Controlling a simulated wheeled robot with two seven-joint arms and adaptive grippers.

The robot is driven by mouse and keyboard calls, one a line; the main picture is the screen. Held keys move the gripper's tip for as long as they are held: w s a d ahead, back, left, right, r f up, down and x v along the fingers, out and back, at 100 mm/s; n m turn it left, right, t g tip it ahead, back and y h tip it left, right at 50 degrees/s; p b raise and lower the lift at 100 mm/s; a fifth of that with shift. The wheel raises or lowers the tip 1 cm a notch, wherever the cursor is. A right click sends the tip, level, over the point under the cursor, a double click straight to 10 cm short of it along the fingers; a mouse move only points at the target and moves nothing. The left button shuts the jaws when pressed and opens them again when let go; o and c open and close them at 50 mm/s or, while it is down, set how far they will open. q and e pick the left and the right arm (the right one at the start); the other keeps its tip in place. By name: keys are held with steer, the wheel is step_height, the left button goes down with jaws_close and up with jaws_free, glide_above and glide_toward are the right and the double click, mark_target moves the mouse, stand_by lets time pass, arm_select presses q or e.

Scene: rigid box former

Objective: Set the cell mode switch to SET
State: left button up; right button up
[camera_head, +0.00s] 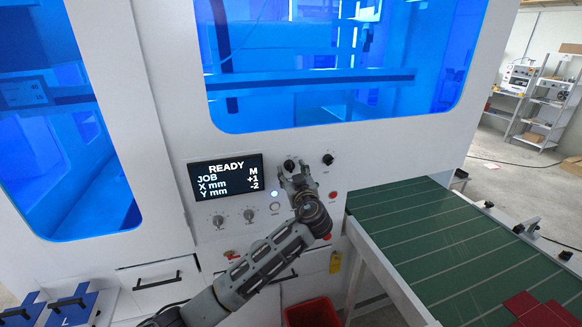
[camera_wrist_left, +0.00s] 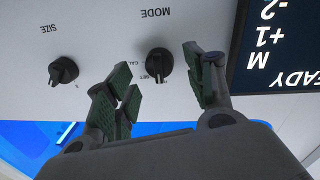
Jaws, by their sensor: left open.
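The mode switch is a black rotary knob (camera_wrist_left: 159,64) under the word MODE on the white panel. The wrist view shows it upside down, with small CAL and SET marks beside it. In the head view the knob (camera_head: 290,164) sits right of the display, just above my left gripper (camera_head: 294,177). My left gripper is open, and in the wrist view its green-padded fingers (camera_wrist_left: 160,82) stand on either side of the knob, apparently clear of it. I cannot tell for certain which mark the knob points to. My right gripper is not in view.
The SIZE knob (camera_head: 328,159) is to the right of the mode switch. The display (camera_head: 226,177) reads READY, JOB M, X +1, Y -2. A green conveyor (camera_head: 440,235) extends at the right.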

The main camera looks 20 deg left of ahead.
arm_select(q)
steer(key=shift+p+x, duration=0.3)
steer(key=shift+x, duration=1)
steer(key=c, duration=1)
